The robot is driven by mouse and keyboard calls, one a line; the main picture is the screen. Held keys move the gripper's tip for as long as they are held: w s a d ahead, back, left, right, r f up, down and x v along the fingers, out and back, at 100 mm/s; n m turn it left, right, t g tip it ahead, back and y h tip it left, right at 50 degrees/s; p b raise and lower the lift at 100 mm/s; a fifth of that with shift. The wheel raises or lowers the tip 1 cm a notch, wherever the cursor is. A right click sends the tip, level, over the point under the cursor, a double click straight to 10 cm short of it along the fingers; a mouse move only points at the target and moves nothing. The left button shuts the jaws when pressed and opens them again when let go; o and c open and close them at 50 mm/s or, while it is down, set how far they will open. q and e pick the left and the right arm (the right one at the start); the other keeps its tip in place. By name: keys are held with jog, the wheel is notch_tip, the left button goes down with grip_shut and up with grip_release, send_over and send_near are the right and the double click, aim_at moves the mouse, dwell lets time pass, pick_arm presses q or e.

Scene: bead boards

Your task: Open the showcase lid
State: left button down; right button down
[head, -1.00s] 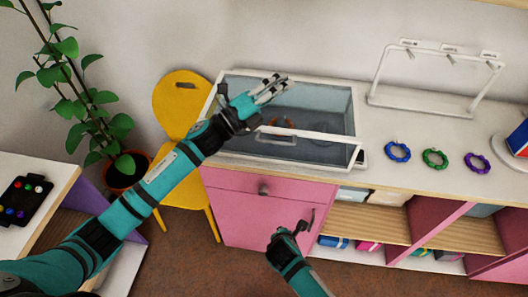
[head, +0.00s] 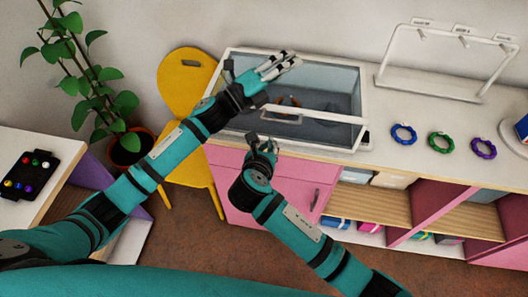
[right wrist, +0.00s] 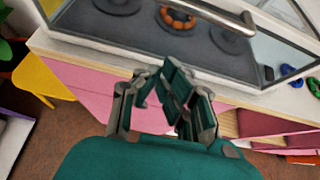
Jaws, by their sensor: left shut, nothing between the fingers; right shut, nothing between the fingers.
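The showcase (head: 355,77) is a glass-sided box with a white frame on the white counter. The lid's white front bar (head: 330,120) carries a metal handle (head: 281,117), which also shows in the right wrist view (right wrist: 215,12). The lid appears down. An orange bead bracelet (right wrist: 177,20) lies on a dark round stand inside. My left gripper (head: 287,63) is shut and empty over the showcase's back part; whether it touches the glass I cannot tell. My right gripper (head: 264,146) is shut and empty, just in front of the showcase and below the handle.
Blue (head: 404,134), green (head: 441,142) and purple (head: 483,148) bracelets lie on the counter to the right. A white rack (head: 384,72) stands behind them. A yellow chair (head: 186,75) and a potted plant (head: 128,147) are to the left.

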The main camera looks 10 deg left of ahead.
jog(key=shift+w+r, duration=1.3)
jog(key=shift+w, duration=0.2)
notch_tip(320, 180, up, 2)
pick_arm(q)
jog(key=c, duration=1.7)
grip_release()
